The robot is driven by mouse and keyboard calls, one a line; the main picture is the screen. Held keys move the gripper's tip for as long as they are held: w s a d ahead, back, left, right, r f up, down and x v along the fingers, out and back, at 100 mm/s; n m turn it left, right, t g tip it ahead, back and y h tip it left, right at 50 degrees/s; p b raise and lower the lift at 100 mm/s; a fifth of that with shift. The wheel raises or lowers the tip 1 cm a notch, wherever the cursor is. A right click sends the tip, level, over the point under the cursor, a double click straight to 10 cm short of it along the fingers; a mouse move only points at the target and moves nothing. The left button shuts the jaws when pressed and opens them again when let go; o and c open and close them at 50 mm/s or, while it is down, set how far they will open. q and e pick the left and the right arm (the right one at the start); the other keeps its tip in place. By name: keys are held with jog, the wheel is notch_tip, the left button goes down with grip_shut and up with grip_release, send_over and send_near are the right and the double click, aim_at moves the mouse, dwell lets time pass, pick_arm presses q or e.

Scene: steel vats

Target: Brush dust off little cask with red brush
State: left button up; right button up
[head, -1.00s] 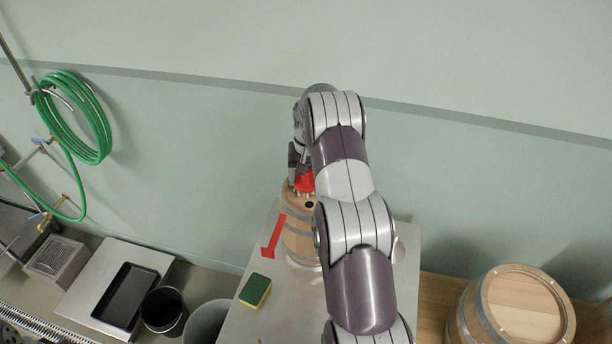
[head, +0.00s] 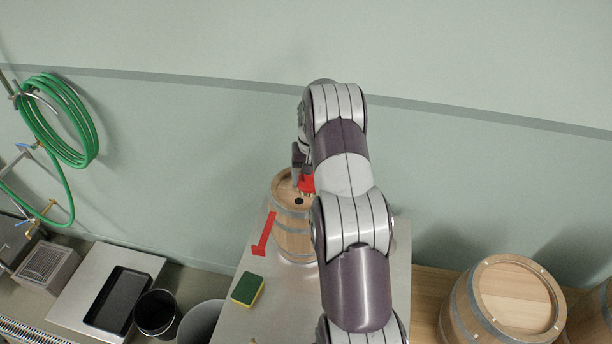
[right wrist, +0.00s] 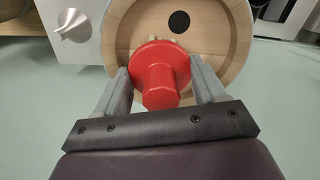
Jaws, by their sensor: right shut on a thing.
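The little cask (head: 291,225) is wooden with grey hoops and stands upright on a steel table in the head view. Its top with a dark round hole also shows in the right wrist view (right wrist: 205,40). The red brush (right wrist: 160,75) has a round head and a stub handle, with pale bristles toward the cask top. My right gripper (right wrist: 160,80) is shut on the brush handle, over the cask top; it shows partly in the head view (head: 304,165). My arm hides the cask's right side. I cannot tell whether the bristles touch the wood. My left gripper is not in view.
A red scraper-like tool (head: 264,234) is just left of the cask. A green and yellow sponge (head: 247,289) lies on the steel table (head: 291,305). A larger barrel (head: 508,300) stands at right. A black tray (head: 118,298) and buckets (head: 157,313) are at lower left.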

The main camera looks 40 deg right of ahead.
jog(key=w+a, duration=0.2)
jog(key=w, duration=0.1)
jog(key=shift+w+a+f, duration=0.15)
jog(key=shift+w+a, duration=0.05)
jog(key=shift+a, duration=0.05)
jog(key=shift+s+d, duration=0.7)
jog(key=shift+s, duration=0.2)
jog(key=shift+s+d, duration=0.7)
jog(key=shift+s, duration=0.2)
jog(key=shift+w+a+f+b, duration=0.1)
jog(key=shift+w+a+b, duration=0.25)
jog(key=shift+w+a, duration=1.25)
jog(key=shift+s+d, duration=1.6)
jog(key=shift+s, duration=0.1)
notch_tip(320, 180, up, 5)
jog(key=shift+w+f+p, duration=0.1)
jog(key=shift+w+p, duration=0.05)
jog(key=shift+p, duration=1.1)
jog(key=shift+r, duration=0.75)
